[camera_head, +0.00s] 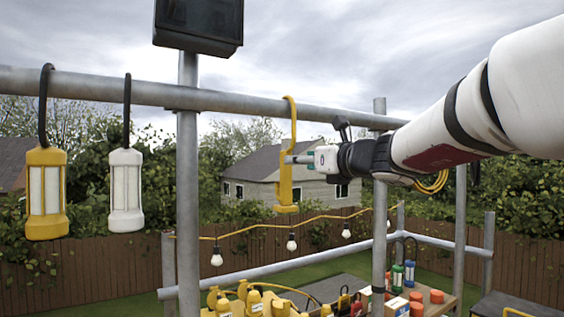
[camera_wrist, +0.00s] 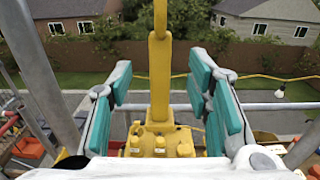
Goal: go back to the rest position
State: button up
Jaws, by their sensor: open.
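A yellow hook-shaped hanger (camera_head: 285,180) hangs from the horizontal grey rail (camera_head: 240,101) in the head view, with its curved top over the rail and its body upright below. My gripper (camera_head: 300,158) reaches in from the right at the hanger's body. In the wrist view my open gripper (camera_wrist: 160,82) has one teal-padded finger on each side of the hanger's yellow shaft (camera_wrist: 160,65). Gaps show between the shaft and both pads. A yellow lantern (camera_head: 46,193) and a white lantern (camera_head: 126,190) hang from the same rail further left, on dark hooks.
A vertical grey post (camera_head: 188,200) stands left of the hanger, and another post (camera_head: 379,230) stands just behind my arm. Below, a table holds yellow items (camera_head: 255,303) and orange cylinders (camera_head: 437,297). A string of bulbs (camera_head: 291,243) runs behind. Open air surrounds the arm's right side.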

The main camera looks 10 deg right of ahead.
jog(key=s+a+f+n+g+y, duration=0.1)
jog(key=s+a+f+n+g, duration=0.35)
jog(key=s+f+n, duration=0.35)
jog(key=s+a+f+n+g, duration=0.3)
jog(key=s+a+f+n, duration=0.25)
jog(key=s+n, duration=0.4)
jog(key=s+d+f+n+g+h, duration=0.2)
jog(key=s+d+f+n+h, duration=0.1)
jog(key=s+f+n, duration=0.4)
jog(key=s+d+f+n+g+h, duration=0.2)
jog(key=s+d+f+n+h, duration=0.1)
jog(key=s+f+n, duration=0.5)
jog(key=shift+s+d+f+h, duration=0.3)
jog(key=shift+s+d+f, duration=0.45)
jog(key=shift+s, duration=1.1)
jog(key=shift+d+r, duration=0.15)
jog(key=shift+r, duration=0.05)
